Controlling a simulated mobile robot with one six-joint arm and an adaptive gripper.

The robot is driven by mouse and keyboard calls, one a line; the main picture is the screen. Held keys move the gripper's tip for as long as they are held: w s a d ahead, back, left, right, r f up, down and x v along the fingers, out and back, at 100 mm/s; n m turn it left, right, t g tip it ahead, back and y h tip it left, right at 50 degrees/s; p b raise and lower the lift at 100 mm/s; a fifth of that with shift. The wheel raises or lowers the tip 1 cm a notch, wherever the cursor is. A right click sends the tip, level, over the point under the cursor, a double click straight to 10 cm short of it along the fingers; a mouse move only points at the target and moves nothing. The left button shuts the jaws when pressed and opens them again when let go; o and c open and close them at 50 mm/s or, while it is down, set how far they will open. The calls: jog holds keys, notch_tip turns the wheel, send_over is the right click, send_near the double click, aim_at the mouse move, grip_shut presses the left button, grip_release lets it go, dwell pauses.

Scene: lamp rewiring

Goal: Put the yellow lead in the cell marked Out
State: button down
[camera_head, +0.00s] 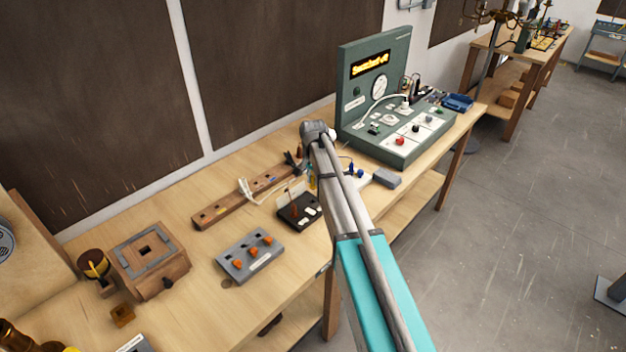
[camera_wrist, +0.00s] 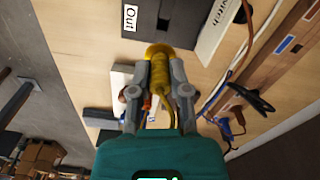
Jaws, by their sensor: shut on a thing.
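In the wrist view my gripper (camera_wrist: 160,88) is shut on the yellow lead (camera_wrist: 159,74). Its ribbed yellow body lies between the two fingers, with its rounder end pointing away from the palm and a yellow wire running back. In the head view a black tray with white labels (camera_head: 298,212) stands left of my arm, which hides most of the gripper.
A wooden strip (camera_head: 245,198) lies behind the tray, with a black clip (camera_wrist: 250,98) and loose wires near it. A grey block with orange knobs (camera_head: 248,257) stands to the left, and a green test panel (camera_head: 360,110) to the right.

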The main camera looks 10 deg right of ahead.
aim_at(312, 185)
jog(key=shift+w+a, duration=0.15)
jog(key=shift+a, duration=0.1)
jog(key=shift+f, duration=0.25)
jog(key=shift+f+b, duration=2.9)
jog(key=shift+b, duration=0.25)
jog(key=shift+f+b, duration=0.55)
dwell(0.5)
jog(key=c, duration=0.5)
grip_release()
